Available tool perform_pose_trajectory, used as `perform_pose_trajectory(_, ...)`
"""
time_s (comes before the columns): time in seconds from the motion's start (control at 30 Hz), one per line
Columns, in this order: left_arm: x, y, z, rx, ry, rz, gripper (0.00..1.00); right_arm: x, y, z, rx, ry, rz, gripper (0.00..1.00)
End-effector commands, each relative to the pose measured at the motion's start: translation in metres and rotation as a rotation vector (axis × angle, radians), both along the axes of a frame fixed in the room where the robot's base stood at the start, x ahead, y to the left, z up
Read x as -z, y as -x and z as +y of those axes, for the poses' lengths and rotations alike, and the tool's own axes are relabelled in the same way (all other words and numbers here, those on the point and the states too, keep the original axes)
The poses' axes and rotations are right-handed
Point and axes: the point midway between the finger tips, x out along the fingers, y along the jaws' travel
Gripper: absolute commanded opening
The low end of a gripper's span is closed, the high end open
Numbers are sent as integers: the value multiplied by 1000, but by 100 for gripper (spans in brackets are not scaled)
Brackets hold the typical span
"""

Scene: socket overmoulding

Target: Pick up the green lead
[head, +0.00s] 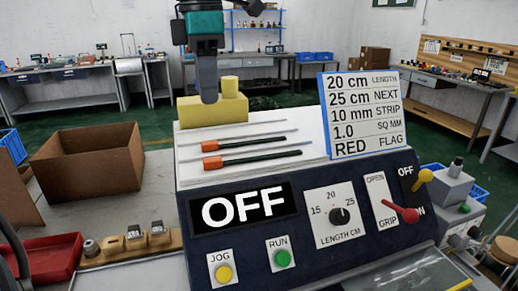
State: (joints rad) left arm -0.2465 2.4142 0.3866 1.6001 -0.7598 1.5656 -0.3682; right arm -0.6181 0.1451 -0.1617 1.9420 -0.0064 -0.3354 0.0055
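I cannot make out a clearly green lead in the head view. Several thin leads lie across the white top of the machine (310,112). Two have black sleeves and orange ends: an upper lead (245,142) and a lower lead (250,157). Plain grey leads lie near them. My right gripper is not clearly in view.
A sign (362,113) stands at the machine's back right. The front panel has an OFF display (243,208), buttons, a dial and levers. A cardboard box (100,160) and a red tray (50,258) are at the left. A blue crate (455,180) is at the right.

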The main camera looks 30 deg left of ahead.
Motion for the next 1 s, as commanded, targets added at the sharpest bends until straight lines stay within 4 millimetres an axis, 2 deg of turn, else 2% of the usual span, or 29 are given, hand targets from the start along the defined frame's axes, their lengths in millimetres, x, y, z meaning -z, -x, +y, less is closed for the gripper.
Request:
perform_pose_trajectory(0.13,16,1,0,2,-2,4,34,5,3,0,0,0,7,43)
perform_pose_trajectory(0.4,64,0,0,2,-1,4,34,10,5,1,1,-2,12,43)
perform_pose_trajectory(0.67,85,0,1,0,0,3,34,10,5,1,2,-4,12,43)
perform_pose_trajectory(0.9,120,-2,2,1,0,4,34,10,5,2,1,-3,12,43)
perform_pose_trajectory(1.0,128,-2,2,1,0,3,34,10,5,2,1,-3,12,43)
